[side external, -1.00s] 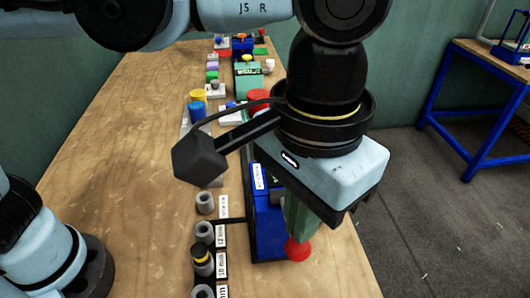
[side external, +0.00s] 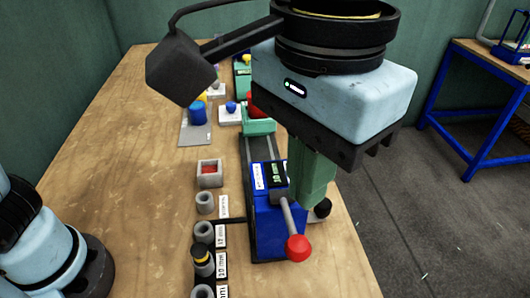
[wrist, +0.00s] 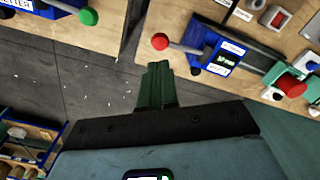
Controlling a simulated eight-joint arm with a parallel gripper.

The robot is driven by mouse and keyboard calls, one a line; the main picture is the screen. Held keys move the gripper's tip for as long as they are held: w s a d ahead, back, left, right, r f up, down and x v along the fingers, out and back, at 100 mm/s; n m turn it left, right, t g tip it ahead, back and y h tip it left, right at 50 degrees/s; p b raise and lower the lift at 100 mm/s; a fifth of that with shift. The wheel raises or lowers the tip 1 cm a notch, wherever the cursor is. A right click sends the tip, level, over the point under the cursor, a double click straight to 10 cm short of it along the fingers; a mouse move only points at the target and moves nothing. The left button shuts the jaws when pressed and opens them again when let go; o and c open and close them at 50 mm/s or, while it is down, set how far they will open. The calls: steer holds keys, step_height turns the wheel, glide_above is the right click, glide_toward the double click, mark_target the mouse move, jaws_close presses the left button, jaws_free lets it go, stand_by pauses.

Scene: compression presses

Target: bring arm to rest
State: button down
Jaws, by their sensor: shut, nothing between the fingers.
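My gripper (side external: 308,195) has green fingers pressed together with nothing between them. In the side view it hangs in front of the blue press (side external: 266,228) and hides part of its right side. The press has a small display reading 10 mm and a grey lever ending in a red ball (side external: 298,248).
Grey ring-shaped pieces (side external: 204,233) line the wooden table (side external: 130,160) left of the press. A red-centred square block (side external: 210,173) and a blue cylinder (side external: 197,112) stand farther back. Another blue device with a green knob (wrist: 88,16) shows in the wrist view. The table's left side is clear.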

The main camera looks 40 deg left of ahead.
steer(key=w+a+f+n+t+h, duration=0.1)
steer(key=w+a+f+t, duration=0.2)
steer(key=a, duration=0.6)
steer(key=w+a+f+n+h, duration=0.1)
steer(key=w+a+f, duration=0.2)
steer(key=w+a, duration=0.45)
steer(key=s+a+f+t+y, duration=0.1)
steer(key=a+f, duration=0.3)
steer(key=a, duration=0.4)
steer(key=s+a+f+n+t+y, duration=0.1)
steer(key=s+a+f+t, duration=0.1)
steer(key=a, duration=0.6)
step_height(320, 180, down, 2)
steer(key=shift+f+t, duration=0.15)
steer(key=shift+t, duration=0.45)
